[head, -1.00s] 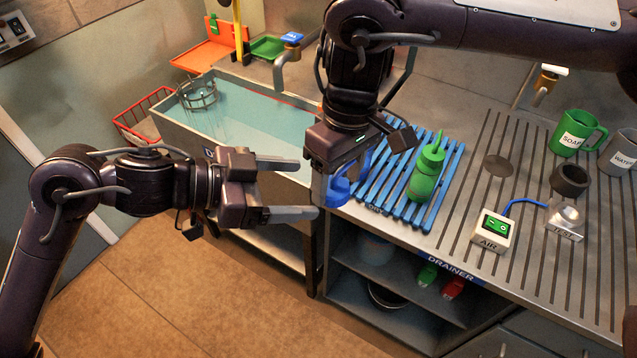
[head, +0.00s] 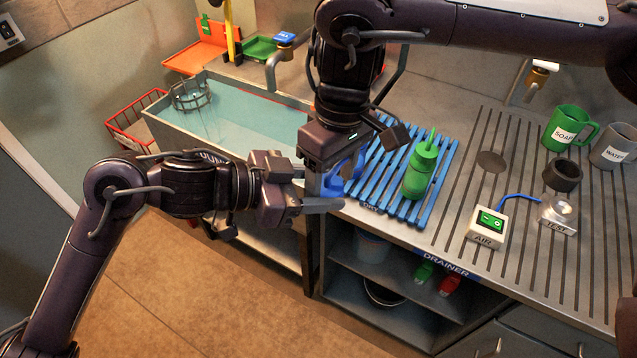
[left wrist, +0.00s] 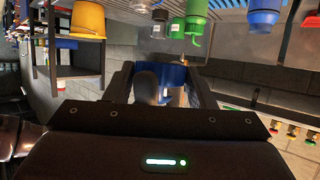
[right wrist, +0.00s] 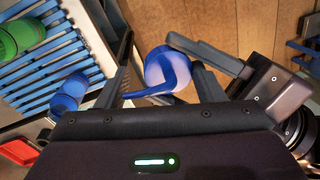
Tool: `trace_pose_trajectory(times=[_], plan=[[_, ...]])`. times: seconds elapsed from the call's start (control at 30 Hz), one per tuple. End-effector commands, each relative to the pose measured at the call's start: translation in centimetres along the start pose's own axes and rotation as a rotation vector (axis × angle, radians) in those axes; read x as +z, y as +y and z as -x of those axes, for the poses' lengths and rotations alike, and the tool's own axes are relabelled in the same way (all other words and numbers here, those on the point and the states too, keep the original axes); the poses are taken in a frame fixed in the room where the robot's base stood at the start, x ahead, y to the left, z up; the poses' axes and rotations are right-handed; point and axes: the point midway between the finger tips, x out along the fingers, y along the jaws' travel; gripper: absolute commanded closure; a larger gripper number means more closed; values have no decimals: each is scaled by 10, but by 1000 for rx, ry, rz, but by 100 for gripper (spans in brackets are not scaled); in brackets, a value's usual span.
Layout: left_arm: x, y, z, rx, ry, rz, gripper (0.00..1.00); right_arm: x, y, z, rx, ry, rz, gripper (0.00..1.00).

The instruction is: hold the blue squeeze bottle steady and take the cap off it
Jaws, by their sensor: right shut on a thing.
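My right gripper (head: 326,184) is shut on a blue thing (head: 354,168), off the counter's front edge. In the right wrist view this thing (right wrist: 172,68) has a pale round face and a curved strip like a handle, looking more like a mug than a bottle. My left gripper (head: 322,198) is open, its fingers reaching around the blue thing; I cannot tell whether they touch it. A blue bottle-like thing (right wrist: 68,92) stands on the rack in the right wrist view.
A green squeeze bottle (head: 420,168) stands on the blue slatted rack (head: 436,194). The water-filled sink (head: 236,120) lies behind my left arm. A green mug (head: 566,130), a grey mug (head: 612,148) and an air switch box (head: 488,224) stand to the right.

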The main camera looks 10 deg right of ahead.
Motion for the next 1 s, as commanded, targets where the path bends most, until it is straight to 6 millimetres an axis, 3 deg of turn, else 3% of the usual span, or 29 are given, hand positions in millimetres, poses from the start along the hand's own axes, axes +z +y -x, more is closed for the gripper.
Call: trace_pose_trajectory(times=[0.03,0.1,0.17,0.2,0.4,0.77,1.0], plan=[[0,-2,0,-6,0,2,63,1,-1,0,-2,-4,1,65],[0,-3,1,-7,-1,2,72,1,-1,0,-2,-5,1,65],[0,-3,1,-8,-1,3,72,1,-1,0,-2,-5,1,66],[0,-3,1,-9,-1,3,72,2,-1,0,-2,-6,1,36],[0,-4,1,-11,0,4,72,2,-2,-1,-4,-7,4,13],[0,-7,1,-19,1,7,72,2,-4,0,-5,-9,11,13],[1,-7,2,-18,-2,7,71,1,-3,31,2,-2,10,13]])
